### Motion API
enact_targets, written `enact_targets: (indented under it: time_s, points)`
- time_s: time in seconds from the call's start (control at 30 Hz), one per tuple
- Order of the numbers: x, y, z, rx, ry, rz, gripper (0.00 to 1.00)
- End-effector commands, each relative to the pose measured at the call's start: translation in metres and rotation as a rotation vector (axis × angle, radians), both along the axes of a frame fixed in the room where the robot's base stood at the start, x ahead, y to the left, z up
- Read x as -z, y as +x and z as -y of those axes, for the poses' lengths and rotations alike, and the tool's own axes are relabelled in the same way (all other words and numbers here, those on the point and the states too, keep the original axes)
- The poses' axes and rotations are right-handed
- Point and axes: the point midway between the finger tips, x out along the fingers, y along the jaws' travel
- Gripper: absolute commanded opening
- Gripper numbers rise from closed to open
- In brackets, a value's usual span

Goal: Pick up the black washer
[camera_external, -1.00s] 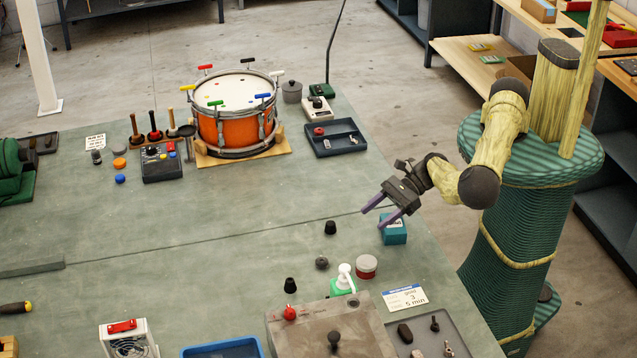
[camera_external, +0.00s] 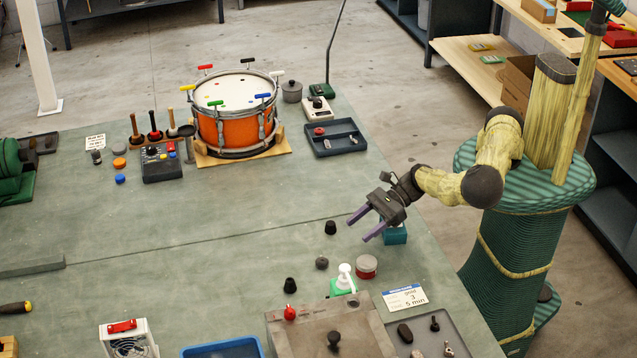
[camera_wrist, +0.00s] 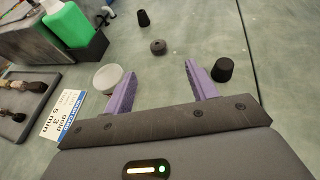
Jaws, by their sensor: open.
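Nothing hides the washer.
Black tapered pieces stand on either side of the washer, one near my gripper (camera_external: 330,227) and one farther off (camera_external: 290,285). The bench (camera_external: 230,235) is clear to the left.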

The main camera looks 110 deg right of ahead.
Motion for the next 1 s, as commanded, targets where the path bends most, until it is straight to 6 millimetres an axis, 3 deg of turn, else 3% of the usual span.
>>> enact_targets:
  time_s: [0.1,0.4,0.83,1.0]
  points:
    - [0.008,0.021,-0.007,-0.003,0.003,0.002,0.57]
    - [0.024,0.059,-0.018,-0.003,0.001,0.000,0.57]
    - [0.027,0.064,-0.019,-0.002,0.001,0.000,0.57]
    - [0.033,0.076,-0.025,-0.003,0.004,0.000,0.57]
